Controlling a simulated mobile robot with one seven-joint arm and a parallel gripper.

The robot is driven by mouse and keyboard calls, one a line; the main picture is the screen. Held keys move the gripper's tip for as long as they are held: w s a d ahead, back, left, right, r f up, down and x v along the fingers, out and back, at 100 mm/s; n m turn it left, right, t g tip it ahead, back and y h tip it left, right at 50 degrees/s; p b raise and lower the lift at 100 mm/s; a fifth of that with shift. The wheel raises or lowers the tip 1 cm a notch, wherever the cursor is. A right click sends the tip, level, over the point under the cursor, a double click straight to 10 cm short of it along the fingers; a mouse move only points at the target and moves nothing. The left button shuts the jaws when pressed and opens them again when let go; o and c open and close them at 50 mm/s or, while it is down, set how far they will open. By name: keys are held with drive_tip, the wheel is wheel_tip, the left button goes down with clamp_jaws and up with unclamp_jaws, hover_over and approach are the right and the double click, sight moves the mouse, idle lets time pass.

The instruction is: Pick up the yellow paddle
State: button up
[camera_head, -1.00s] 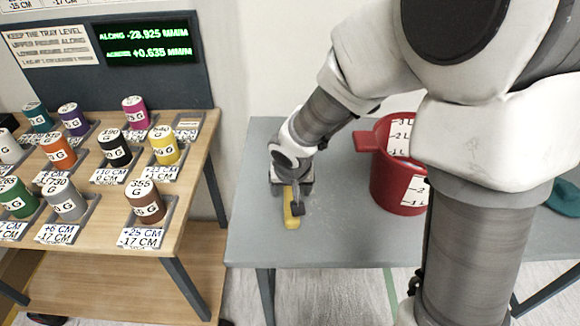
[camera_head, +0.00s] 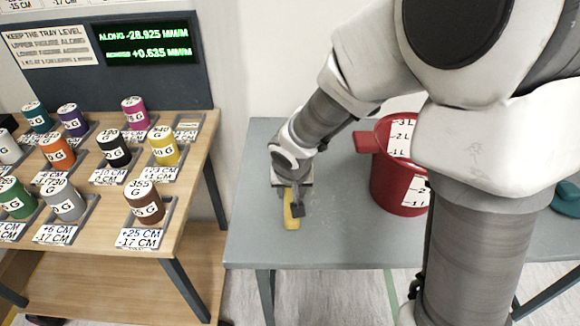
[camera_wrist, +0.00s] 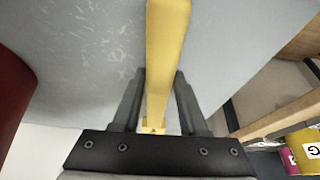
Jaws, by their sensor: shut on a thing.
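The yellow paddle (camera_head: 291,212) is at the left part of the grey table, below my gripper (camera_head: 293,200) in the head view. In the wrist view the yellow paddle (camera_wrist: 166,50) runs as a long bar from the top edge down between the two dark fingers of my gripper (camera_wrist: 160,108). The fingers are shut on it. Its far end is cut off by the picture edge. I cannot tell whether the paddle touches the table.
A red bucket (camera_head: 385,185) with white labels stands on the grey table (camera_head: 330,245), right of my gripper. A wooden stand (camera_head: 190,215) with several labelled weights is at the left, below a green-lit display (camera_head: 148,42). A teal thing (camera_head: 567,198) lies at the right edge.

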clamp_jaws()
drive_tip(key=shift+r, duration=0.15)
drive_tip(key=shift+r+p, duration=0.25)
drive_tip(key=shift+p, duration=0.25)
wheel_tip(320, 180, up, 10)
drive_tip(key=p, duration=0.4)
drive_tip(key=shift+p, duration=0.4)
drive_tip(key=shift+f, duration=0.1)
drive_tip(key=shift+o, duration=1.5)
unclamp_jaws()
clamp_jaws()
